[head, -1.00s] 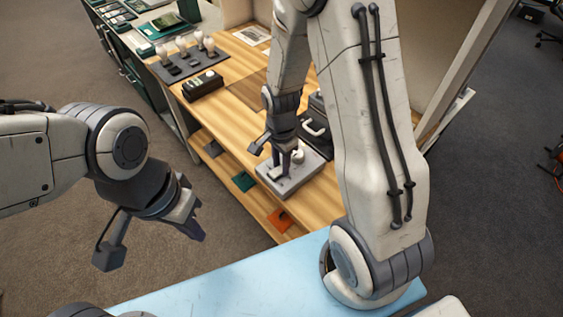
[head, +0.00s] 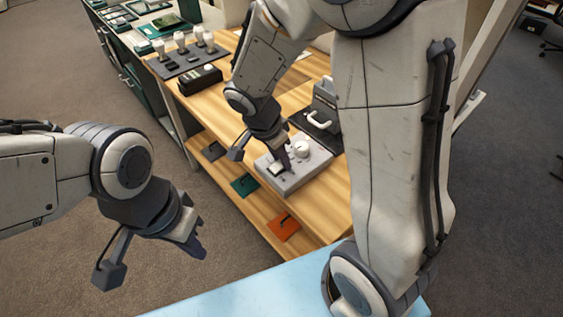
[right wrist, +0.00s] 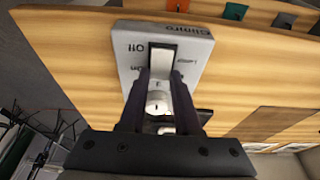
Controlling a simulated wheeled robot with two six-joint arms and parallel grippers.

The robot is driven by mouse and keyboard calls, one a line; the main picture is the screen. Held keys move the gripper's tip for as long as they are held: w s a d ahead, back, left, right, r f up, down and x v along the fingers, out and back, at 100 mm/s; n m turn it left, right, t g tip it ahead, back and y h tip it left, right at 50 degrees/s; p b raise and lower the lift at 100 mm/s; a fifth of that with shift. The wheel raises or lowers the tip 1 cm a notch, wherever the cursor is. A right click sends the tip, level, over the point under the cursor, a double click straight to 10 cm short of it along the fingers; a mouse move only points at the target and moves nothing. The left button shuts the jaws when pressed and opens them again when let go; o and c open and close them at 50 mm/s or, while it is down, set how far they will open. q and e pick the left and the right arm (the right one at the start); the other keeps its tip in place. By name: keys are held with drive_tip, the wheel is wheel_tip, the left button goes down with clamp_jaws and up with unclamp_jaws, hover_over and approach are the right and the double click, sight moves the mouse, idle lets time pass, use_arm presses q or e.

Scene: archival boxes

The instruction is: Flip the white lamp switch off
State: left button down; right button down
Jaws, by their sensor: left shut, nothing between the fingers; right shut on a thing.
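The grey lamp control box (head: 292,182) sits on the wooden worktop, with a white lamp switch (head: 275,168) and a round white knob (head: 301,149) on top. My right gripper (head: 281,163) reaches down over the box, its fingertips at the switch. In the right wrist view the switch (right wrist: 164,60) is a white rocker with "Off" printed beside it, and the right gripper (right wrist: 160,76) closes on its near end. The fingers partly hide that end, and the knob (right wrist: 158,103) shows between them. My left gripper (head: 192,240) is shut and empty over the floor.
A black case with a pale handle (head: 317,122) stands just behind the box. A black box (head: 200,79) and a dark rack of white-topped pieces (head: 187,55) are further back. Coloured tags, one orange (head: 284,227), lie on the lower shelf. A light blue surface (head: 255,295) is in front.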

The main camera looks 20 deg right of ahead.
sight(270, 173)
drive_tip(key=c, duration=0.6)
unclamp_jaws()
drive_tip(key=w+p+v, duration=0.1)
drive_tip(key=v, duration=0.9)
drive_tip(key=shift+s+r, duration=0.25)
drive_tip(key=shift+s, duration=0.2)
drive_tip(key=shift+a, duration=0.1)
